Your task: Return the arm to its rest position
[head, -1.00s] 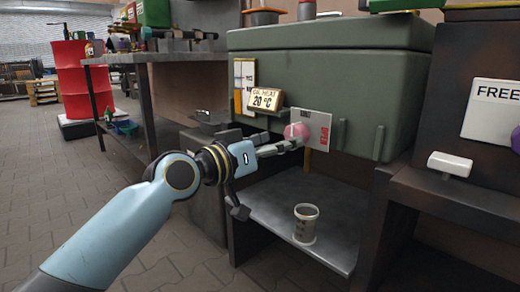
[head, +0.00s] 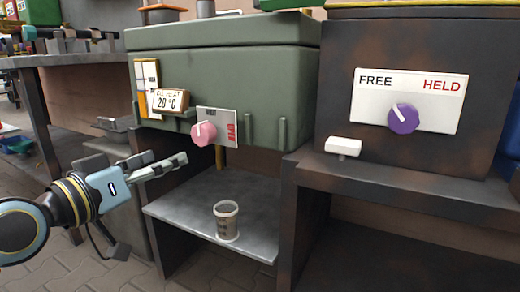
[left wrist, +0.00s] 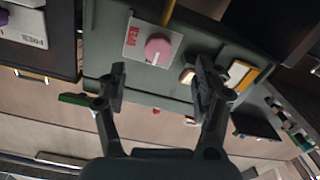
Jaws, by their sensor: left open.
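My left gripper (head: 160,166) is open and empty, in front of the green tank (head: 225,75) and to the lower left of its pink knob (head: 203,133). A gap shows between the fingers and the knob. In the left wrist view the two fingers (left wrist: 160,92) stand apart, with the pink knob (left wrist: 158,50) beyond them and nothing between them. My left arm comes in from the left edge of the head view. My right gripper is not in view.
A cup (head: 227,220) stands on the metal shelf (head: 180,208) below the tank. A dark cabinet at right bears a FREE/HELD plate (head: 440,112) with a purple knob (head: 403,118) and a white handle (head: 343,146). A workbench (head: 60,60) stands at left.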

